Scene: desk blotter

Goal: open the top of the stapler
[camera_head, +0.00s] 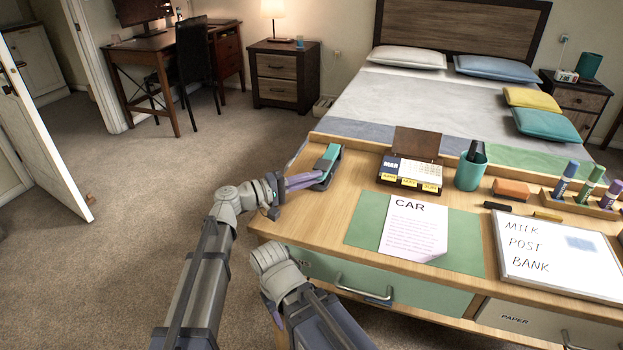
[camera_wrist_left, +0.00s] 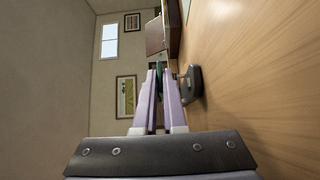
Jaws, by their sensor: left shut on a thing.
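The stapler (camera_head: 327,165) has a teal top and a dark base. It sits at the desk's far left corner in the head view. My left gripper (camera_head: 312,179) reaches it from the left with purple fingers, shut on the stapler's top. In the left wrist view, the left gripper (camera_wrist_left: 159,72) has a narrow teal strip between its fingertips, and the dark stapler base (camera_wrist_left: 191,86) rests on the desk beside them. The fingers hide part of the stapler; how far its top is raised is hard to tell. My right arm is low in front of the desk, its fingers mostly hidden.
A flip calendar (camera_head: 411,172), a teal pen cup (camera_head: 470,172) and an orange block (camera_head: 511,189) stand right of the stapler. A green blotter (camera_head: 369,219) with a paper and a whiteboard (camera_head: 553,250) lie nearer. The desk between stapler and blotter is clear.

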